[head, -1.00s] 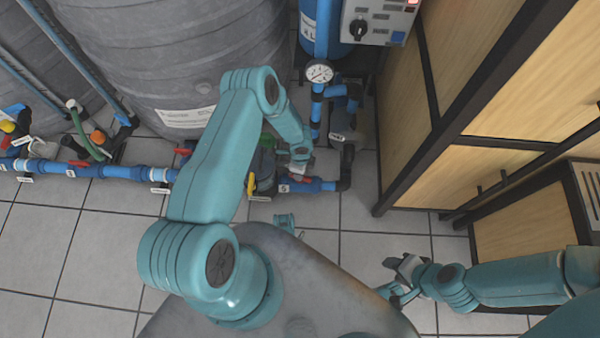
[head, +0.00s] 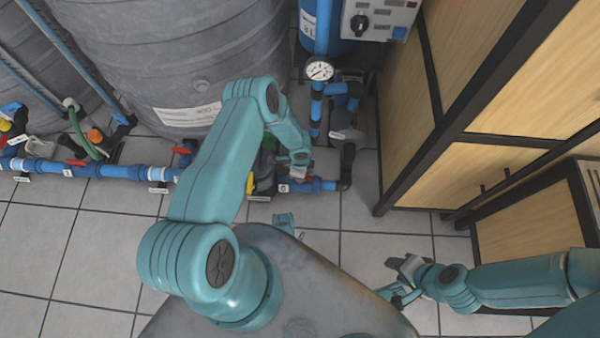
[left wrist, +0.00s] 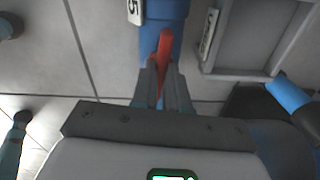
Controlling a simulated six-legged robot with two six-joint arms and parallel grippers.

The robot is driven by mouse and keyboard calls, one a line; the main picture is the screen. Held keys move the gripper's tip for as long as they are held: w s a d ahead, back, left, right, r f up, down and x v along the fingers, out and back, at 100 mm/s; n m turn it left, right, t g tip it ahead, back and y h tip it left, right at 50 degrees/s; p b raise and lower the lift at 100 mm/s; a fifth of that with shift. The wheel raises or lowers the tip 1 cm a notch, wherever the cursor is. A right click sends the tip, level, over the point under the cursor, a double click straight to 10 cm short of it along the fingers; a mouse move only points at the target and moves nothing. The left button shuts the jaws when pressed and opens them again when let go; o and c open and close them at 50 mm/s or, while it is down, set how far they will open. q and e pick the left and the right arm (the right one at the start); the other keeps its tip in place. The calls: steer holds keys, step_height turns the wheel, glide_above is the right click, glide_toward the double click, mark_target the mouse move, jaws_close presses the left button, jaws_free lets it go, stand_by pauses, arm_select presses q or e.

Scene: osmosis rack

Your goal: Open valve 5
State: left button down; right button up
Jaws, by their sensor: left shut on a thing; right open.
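Valve 5 sits on the blue pipe at floor level. In the left wrist view its blue body (left wrist: 180,42) shows at the top, beside a white tag (left wrist: 135,10) reading 5. Its red handle (left wrist: 164,58) stands between the two fingers of my left gripper (left wrist: 164,88), which is shut on it. The handle runs roughly along the pipe in that view, slightly tilted. In the head view my left gripper (head: 299,168) is over the pipe (head: 318,185) and mostly hides the handle. My right gripper (head: 394,277) is open and empty at the lower right.
A large grey tank (head: 190,70) stands behind the pipe. A pressure gauge (head: 319,69) and a control box (head: 378,22) are at the back. A wooden cabinet (head: 500,90) fills the right. Other red valve handles (head: 76,163) lie along the left pipe. Tiled floor (head: 90,245) is clear in front.

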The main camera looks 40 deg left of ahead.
arm_select(q)
steer(key=shift+n, duration=0.9)
steer(key=c, duration=1.1)
jaws_free()
steer(key=shift+c, duration=0.2)
step_height(320, 180, up, 16)
steer(key=p, duration=0.6)
steer(key=shift+r, duration=0.2)
steer(key=shift+s+d, duration=0.1)
